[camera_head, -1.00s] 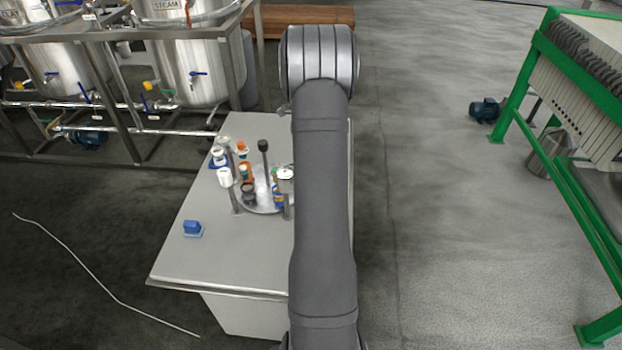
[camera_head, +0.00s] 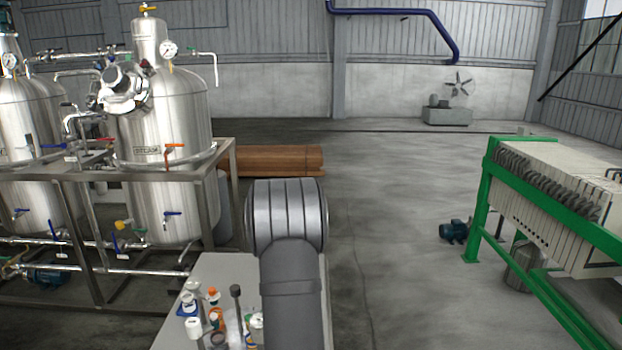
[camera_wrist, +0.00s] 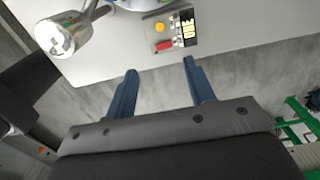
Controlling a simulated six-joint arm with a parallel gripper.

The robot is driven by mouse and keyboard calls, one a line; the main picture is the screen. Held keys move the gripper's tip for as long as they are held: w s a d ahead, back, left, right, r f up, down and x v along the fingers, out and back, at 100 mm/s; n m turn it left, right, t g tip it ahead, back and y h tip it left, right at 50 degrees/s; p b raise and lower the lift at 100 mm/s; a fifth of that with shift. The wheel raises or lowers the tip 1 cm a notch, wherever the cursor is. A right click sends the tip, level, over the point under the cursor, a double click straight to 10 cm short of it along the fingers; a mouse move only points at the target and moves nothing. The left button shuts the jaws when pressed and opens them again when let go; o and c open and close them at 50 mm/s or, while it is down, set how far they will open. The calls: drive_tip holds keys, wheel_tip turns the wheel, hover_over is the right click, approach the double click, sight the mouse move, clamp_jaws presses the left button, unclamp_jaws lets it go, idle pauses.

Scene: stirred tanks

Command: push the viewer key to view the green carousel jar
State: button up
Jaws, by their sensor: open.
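I cannot tell which is the viewer key. My gripper (camera_wrist: 157,64) is open and empty, its two blue fingers apart, pointing towards the panel and short of it in the picture. In the head view several jars stand on the carousel (camera_head: 234,325), cut by the lower edge and partly behind my arm; I cannot pick out a green jar for certain. My gripper is hidden there.
The bench top (camera_head: 215,268) is mostly out of the head view. A shiny metal cylinder (camera_wrist: 68,30) is at upper left in the wrist view. Steel tanks (camera_head: 165,130) stand left, a green-framed filter press (camera_head: 550,200) right. Open floor (camera_head: 390,230) lies between.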

clamp_jaws()
idle(1.3)
